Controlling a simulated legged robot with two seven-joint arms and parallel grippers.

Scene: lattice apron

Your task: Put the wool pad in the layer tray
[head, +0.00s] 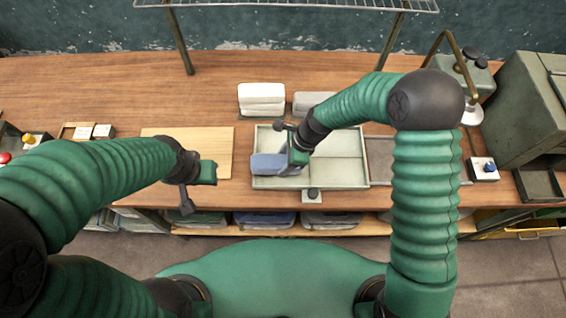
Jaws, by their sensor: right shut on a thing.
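A blue-grey folded pad (268,164), which I take for the wool pad, is at the left side of the pale, divided layer tray (345,146). My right gripper (291,144) is over the tray and shut on this pad at its right end. I cannot tell whether the pad touches the tray floor; it overlaps the tray's left part. The gripper and arm hide part of the pad and the tray's back edge. My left gripper (199,186) is open and empty, at the front edge of a plain wooden board (190,146).
Stacked white pads (262,99) and a grey pad stack (303,101) lie behind the tray. A darker shallow tray (379,155) adjoins it on the right. A green metal cabinet (520,105) stands far right. A wire rack (300,4) spans the back. The bench's left back is clear.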

